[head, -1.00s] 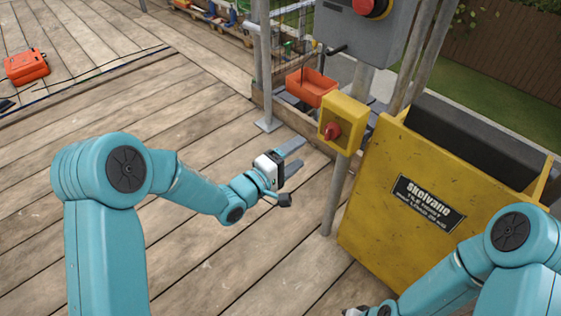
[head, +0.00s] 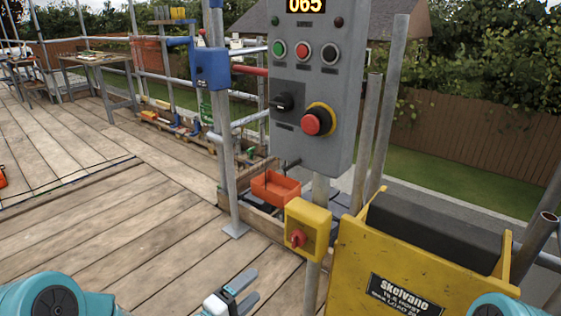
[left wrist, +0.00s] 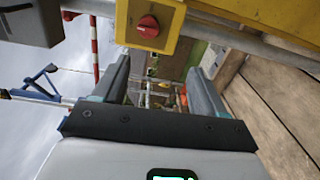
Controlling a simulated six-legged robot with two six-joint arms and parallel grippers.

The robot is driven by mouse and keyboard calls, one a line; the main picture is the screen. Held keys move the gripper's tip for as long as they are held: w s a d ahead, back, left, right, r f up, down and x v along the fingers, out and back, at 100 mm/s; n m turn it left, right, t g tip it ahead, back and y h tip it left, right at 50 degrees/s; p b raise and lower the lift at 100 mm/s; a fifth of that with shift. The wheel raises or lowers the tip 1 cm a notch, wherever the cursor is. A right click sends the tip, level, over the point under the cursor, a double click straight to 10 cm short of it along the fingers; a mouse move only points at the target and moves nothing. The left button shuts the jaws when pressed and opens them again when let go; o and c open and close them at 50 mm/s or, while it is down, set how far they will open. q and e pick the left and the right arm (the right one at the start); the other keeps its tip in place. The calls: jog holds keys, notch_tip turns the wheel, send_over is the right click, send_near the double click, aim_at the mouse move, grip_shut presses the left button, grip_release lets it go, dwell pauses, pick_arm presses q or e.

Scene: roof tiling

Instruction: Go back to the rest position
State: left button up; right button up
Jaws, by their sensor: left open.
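My left gripper (head: 246,291) is open and empty at the bottom middle of the head view, above the wooden deck and left of the yellow tile hoist. Its two parallel fingers also show in the left wrist view (left wrist: 160,85), spread apart with nothing between them. My left arm shows only partly at the bottom left of the head view. Only a small part of my right arm shows at the bottom right, and its gripper is out of the picture.
A yellow box with a red knob (head: 307,228) stands on a post near my left gripper; it also shows in the wrist view (left wrist: 149,22). The yellow hoist (head: 365,265), grey control panel (head: 313,90) and orange bin (head: 275,187) are close by.

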pick_arm(q)
jog(key=s+a+f+g+y, duration=0.1)
jog(key=s+f+g+y, duration=0.2)
jog(key=f, duration=0.6)
jog(key=s+f+g+y, duration=0.1)
jog(key=s+f+g, duration=0.1)
jog(key=s+f, duration=0.55)
jog(key=s+a+f+m+g+y, duration=0.1)
jog(key=s+f+m+g, duration=0.3)
jog(key=s, duration=0.3)
jog(key=s+f+m+g+y, duration=0.1)
jog(key=s+f+m+g, duration=0.35)
jog(key=s, duration=0.35)
notch_tip(320, 180, up, 22)
jog(key=p, duration=2.2)
jog(key=shift+r+m+p, duration=0.2)
jog(key=shift+m+p, duration=0.2)
jog(key=shift+m, duration=0.05)
jog(key=shift+s+a, duration=0.1)
